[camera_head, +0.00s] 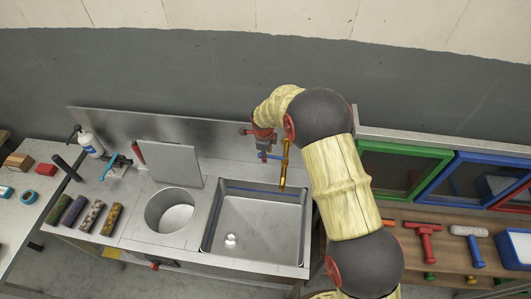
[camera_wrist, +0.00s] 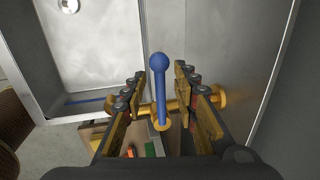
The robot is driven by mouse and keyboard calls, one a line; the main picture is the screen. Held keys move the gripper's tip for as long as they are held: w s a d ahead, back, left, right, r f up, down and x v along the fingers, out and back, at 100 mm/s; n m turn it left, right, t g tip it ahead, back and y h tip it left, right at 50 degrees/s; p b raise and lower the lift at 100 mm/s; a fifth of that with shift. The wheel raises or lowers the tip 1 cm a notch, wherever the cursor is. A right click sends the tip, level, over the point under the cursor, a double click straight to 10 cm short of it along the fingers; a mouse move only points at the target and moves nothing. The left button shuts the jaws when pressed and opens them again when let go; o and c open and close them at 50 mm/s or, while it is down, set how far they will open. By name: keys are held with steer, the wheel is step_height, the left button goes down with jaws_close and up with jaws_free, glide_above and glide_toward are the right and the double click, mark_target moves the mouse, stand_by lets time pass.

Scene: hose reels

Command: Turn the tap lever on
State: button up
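The tap has a brass spout (camera_head: 284,168) standing over the back right of the steel sink (camera_head: 258,184). Its lever is blue with a ball end; it shows in the head view (camera_head: 269,156) and in the wrist view (camera_wrist: 160,85). The brass tap body (camera_wrist: 207,103) crosses the wrist view behind my fingers. My gripper (camera_wrist: 160,76) is open, with one finger on each side of the lever and a visible gap on both sides. In the head view my gripper (camera_head: 261,136) is small and partly hidden at the tap.
Left of the sink are a round basin (camera_head: 170,211), an upright metal plate (camera_head: 168,163), a spray bottle (camera_head: 90,144) and several patterned rolls (camera_head: 94,217). At right, green (camera_head: 403,148) and blue framed bins stand above a shelf with a red tool (camera_head: 424,238). A wall stands behind.

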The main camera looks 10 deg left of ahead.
steer(key=shift+f, duration=0.15)
steer(key=shift+c, duration=0.6)
jaws_close()
